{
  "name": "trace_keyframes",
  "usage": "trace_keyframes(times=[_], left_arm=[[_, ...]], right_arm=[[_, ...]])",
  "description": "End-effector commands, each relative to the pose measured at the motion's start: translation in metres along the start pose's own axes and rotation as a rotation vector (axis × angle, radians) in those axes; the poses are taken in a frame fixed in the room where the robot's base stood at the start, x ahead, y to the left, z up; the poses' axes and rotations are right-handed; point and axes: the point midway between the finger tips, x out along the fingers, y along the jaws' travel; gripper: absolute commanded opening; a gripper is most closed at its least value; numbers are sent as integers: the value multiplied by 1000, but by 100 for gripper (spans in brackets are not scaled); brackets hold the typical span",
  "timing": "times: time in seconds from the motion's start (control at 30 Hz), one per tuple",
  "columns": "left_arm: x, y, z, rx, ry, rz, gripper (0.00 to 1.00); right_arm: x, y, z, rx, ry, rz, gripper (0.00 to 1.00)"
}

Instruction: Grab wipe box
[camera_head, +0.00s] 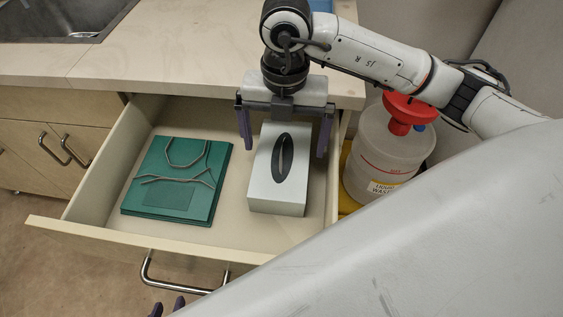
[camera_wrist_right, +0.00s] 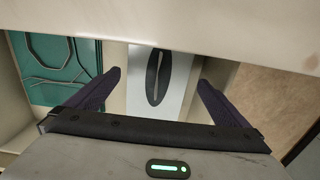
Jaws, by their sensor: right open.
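The wipe box (camera_head: 262,187) is a pale grey-white box with a dark oval slot on top. It stands in the right part of the open drawer; in the right wrist view the box (camera_wrist_right: 138,95) lies between the fingers. My right gripper (camera_head: 284,147) is open, fingers pointing down, one on each side of the back end of the box, with gaps visible. It also shows in the right wrist view (camera_wrist_right: 160,79). Of my left gripper (camera_head: 167,307), only two purple fingertips show, apart, at the bottom edge in front of the drawer; the rest is hidden.
A green pack with grey cords (camera_head: 172,200) lies left of the box in the drawer (camera_head: 90,231). The countertop (camera_head: 180,50) overhangs the drawer's back. A waste container with red funnel (camera_head: 385,150) stands right of the drawer. A sink is at upper left.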

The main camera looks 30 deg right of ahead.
Motion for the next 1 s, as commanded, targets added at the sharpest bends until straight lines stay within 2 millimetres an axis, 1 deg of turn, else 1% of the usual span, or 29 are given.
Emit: trace_keyframes(times=[0.2,0.3,0.4,0.63,0.87,0.9,1.0], left_arm=[[1,0,-1,-1,3,0,31],[3,-1,-2,0,8,-1,31],[4,-2,-5,1,14,-2,31],[5,-3,-9,3,20,-3,31],[4,-4,-8,5,20,-3,31],[4,-4,-8,5,19,-4,31],[4,-4,-8,5,18,-4,31]], right_arm=[[32,2,-5,0,4,-2,100],[45,2,-5,1,3,-2,100],[50,2,-5,-1,2,-1,100],[51,2,-4,-1,1,0,100],[51,2,-4,0,1,0,61],[50,2,-4,0,1,1,60],[50,2,-4,0,1,1,60]])
